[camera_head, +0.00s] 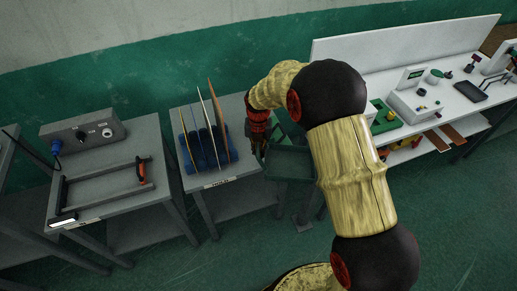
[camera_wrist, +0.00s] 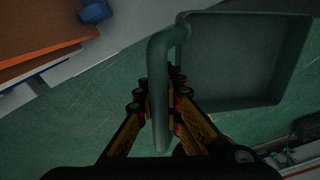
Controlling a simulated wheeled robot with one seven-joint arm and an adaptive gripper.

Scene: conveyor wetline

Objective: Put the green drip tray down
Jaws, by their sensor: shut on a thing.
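The green drip tray (camera_wrist: 245,60) is a shallow, dark square pan with a bent tubular handle (camera_wrist: 158,85). My gripper (camera_wrist: 161,92) is shut on the handle in the wrist view, with one finger on each side of it. The pan extends to the upper right, with green floor showing around it. In the head view the tray (camera_head: 290,166) is just right of the grey table with the rack, and my gripper (camera_head: 257,140) is at its left side. My arm hides part of the tray there. Whether anything supports it from below is unclear.
A blue rack with upright boards (camera_head: 208,145) stands on the grey table (camera_head: 228,168). Another grey table (camera_head: 105,190) at left bears a control box (camera_head: 82,133) and a black frame (camera_head: 100,190). A white bench (camera_head: 460,105) with small parts stands at right.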

